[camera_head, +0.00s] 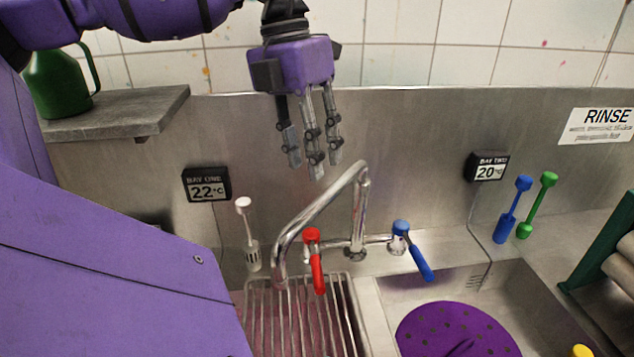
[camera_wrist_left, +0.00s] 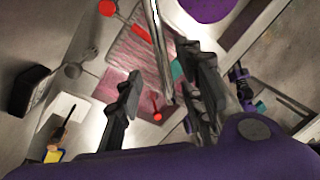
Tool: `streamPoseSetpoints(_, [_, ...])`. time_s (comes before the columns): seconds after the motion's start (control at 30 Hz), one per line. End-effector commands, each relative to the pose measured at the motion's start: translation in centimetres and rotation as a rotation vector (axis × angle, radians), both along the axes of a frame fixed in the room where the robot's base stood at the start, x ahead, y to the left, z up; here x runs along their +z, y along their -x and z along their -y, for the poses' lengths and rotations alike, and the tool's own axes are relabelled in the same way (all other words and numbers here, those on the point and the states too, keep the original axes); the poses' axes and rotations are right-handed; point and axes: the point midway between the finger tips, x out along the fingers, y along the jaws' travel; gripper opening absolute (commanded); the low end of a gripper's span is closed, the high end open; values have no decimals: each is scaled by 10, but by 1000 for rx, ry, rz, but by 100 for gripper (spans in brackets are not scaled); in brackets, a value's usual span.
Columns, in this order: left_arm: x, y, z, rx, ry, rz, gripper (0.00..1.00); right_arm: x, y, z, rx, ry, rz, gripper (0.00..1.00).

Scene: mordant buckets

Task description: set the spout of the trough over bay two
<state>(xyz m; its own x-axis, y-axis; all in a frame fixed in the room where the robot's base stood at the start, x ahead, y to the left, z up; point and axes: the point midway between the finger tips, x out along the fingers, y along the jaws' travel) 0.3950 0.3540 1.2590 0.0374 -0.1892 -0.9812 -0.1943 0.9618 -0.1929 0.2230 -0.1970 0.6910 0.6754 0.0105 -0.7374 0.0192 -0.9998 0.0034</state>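The chrome spout (camera_head: 318,207) rises from the tap body between the two bays. It bends to the left and its mouth hangs over the rack of bay one (camera_head: 262,293). Bay two (camera_head: 393,297) is the steel basin to the right, with a perforated purple disc (camera_head: 450,328) in it. My left gripper (camera_head: 312,165) points down above the spout's arm, fingers spread and empty. In the left wrist view, the spout (camera_wrist_left: 159,40) runs between the fingers (camera_wrist_left: 160,80) as seen; the head view shows no contact. My right gripper is not in view.
A red-handled tap (camera_head: 318,270) and a blue-handled tap (camera_head: 415,257) flank the spout's base. A white brush-like tool (camera_head: 247,230) stands left. Blue (camera_head: 514,208) and green (camera_head: 539,203) tools stand right. A shelf (camera_head: 120,112) holds a green jug (camera_head: 58,85). The steel back wall is close behind.

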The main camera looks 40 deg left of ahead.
Motion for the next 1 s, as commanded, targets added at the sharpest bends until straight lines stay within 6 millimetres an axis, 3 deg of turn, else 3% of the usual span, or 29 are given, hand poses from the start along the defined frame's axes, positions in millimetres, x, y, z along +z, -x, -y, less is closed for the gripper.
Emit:
streamPoseSetpoints(0.4, [-60,-2,13,-2,3,-1,36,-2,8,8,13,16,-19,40])
streamPoseSetpoints(0.8, [-71,-3,14,-1,4,0,36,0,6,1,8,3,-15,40])
streamPoseSetpoints(1.0, [-71,-3,14,-1,4,0,11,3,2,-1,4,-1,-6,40])
